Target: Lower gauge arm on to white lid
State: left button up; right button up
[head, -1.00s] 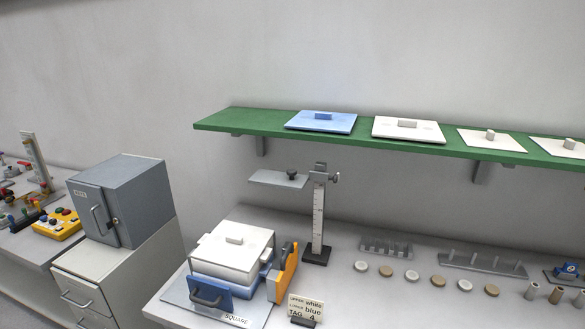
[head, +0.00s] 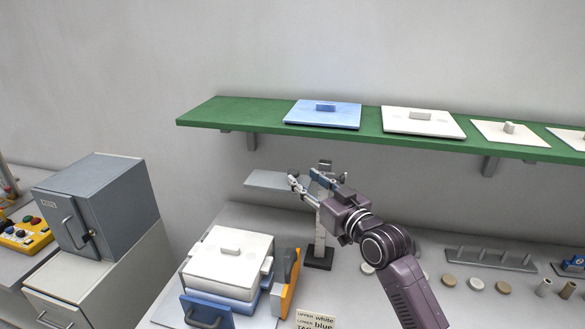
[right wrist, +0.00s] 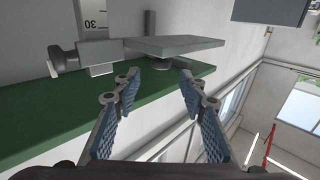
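The gauge has an upright scaled post (head: 322,225) on a dark base, and its flat grey arm plate (head: 265,180) sticks out left, well above the white lid (head: 228,255). The lid lies on the white and blue square box. My right gripper (head: 303,181) is at the plate's right end, partly hiding the post. In the right wrist view, my right gripper (right wrist: 159,82) has its fingers apart with nothing between them. The plate (right wrist: 175,46) and its dark knob (right wrist: 163,62) lie just beyond the fingertips. My left gripper is not in view.
A green shelf (head: 250,125) with a blue lid (head: 322,114) and several white lids runs above my right gripper. An orange and grey part (head: 287,280) stands beside the box. A grey cabinet (head: 95,208) is at the left. Small discs and racks lie to the right.

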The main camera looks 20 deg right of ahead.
aim_at(297, 173)
jog(key=w, duration=0.3)
jog(key=w+p, duration=0.1)
jog(key=shift+w+a, duration=0.2)
jog(key=shift+a, duration=0.2)
jog(key=shift+w+a+f, duration=0.15)
jog(key=shift+w, duration=0.6)
jog(key=shift+c, duration=1.1)
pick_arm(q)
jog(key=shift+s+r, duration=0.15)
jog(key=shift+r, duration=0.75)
pick_arm(e)
grip_shut()
